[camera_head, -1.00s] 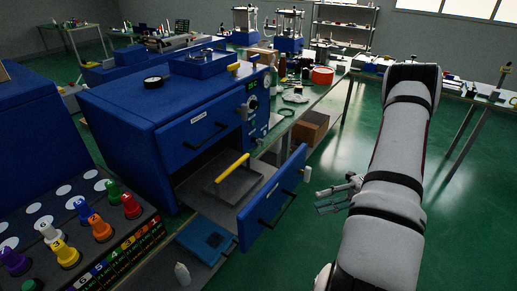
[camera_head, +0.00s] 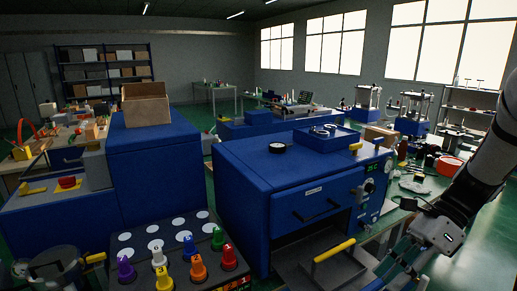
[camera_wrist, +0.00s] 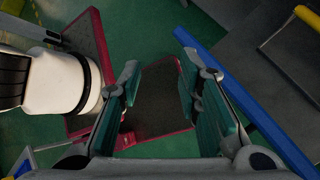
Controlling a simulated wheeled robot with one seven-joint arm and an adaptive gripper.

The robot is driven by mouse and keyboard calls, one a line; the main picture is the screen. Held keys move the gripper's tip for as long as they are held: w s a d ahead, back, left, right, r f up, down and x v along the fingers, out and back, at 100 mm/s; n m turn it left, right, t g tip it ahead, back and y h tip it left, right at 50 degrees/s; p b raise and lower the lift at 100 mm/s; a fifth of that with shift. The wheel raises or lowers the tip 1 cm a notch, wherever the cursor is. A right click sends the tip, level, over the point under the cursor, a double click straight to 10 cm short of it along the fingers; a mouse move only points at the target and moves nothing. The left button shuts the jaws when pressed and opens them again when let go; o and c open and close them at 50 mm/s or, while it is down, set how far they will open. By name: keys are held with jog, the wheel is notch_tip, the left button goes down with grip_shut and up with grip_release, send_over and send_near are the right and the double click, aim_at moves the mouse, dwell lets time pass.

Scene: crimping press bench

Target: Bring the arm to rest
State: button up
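My gripper (camera_head: 397,262) is at the lower right of the head view, hanging from my bent arm, in front of and to the right of the blue press machine (camera_head: 240,190). In the wrist view my gripper (camera_wrist: 160,100) shows two teal-padded fingers set wide apart, with nothing between them. Below them is the green floor and part of my own red-edged base. A blue edge (camera_wrist: 245,100) runs diagonally close beside the right finger; I cannot tell whether they touch.
The machine's front is open, with a yellow-handled plate (camera_head: 334,250) inside. A panel of coloured knobs (camera_head: 199,268) stands at the lower left. A bench (camera_head: 425,187) with tools and a red round container (camera_head: 447,166) is at the right. A cardboard box (camera_head: 146,104) sits on a blue cabinet.

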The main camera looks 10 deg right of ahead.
jog(key=s+a+r+n+t+h, duration=0.3)
jog(key=s+a+r+n+h, duration=0.1)
jog(key=n, duration=0.7)
jog(key=s+a+r+n+t+h, duration=0.3)
jog(key=a+r+n, duration=0.3)
jog(key=n, duration=0.6)
jog(key=shift+s+a+n+h, duration=0.3)
jog(key=shift+s+a+h, duration=0.25)
jog(key=shift+a+h, duration=0.55)
